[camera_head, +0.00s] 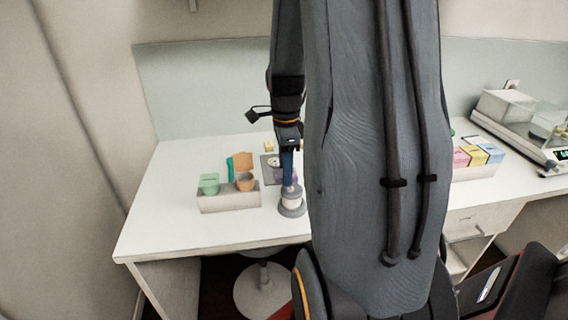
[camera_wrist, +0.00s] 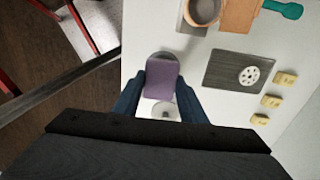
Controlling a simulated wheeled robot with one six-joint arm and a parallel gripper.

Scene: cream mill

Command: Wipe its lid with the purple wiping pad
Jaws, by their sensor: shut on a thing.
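My gripper (camera_wrist: 163,88) has blue fingers shut on the purple wiping pad (camera_wrist: 160,80), which shows between them in the wrist view. In the head view my gripper (camera_head: 288,170) points down just above a small round mill (camera_head: 292,202) with a white body and a wide grey base. The mill stands near the front edge of the table. A pale round part with a small hub (camera_wrist: 166,111) shows below the pad in the wrist view, and a grey rim shows beyond it. I cannot tell whether the pad touches the lid.
A pale holder (camera_head: 228,203) with a green cup and an orange cup stands left of the mill. A dark mat (camera_wrist: 225,72) bears a white perforated disc (camera_wrist: 250,75). Several yellow blocks (camera_wrist: 286,79) lie beside it. The table's left part is clear. A scale (camera_head: 530,130) stands far right.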

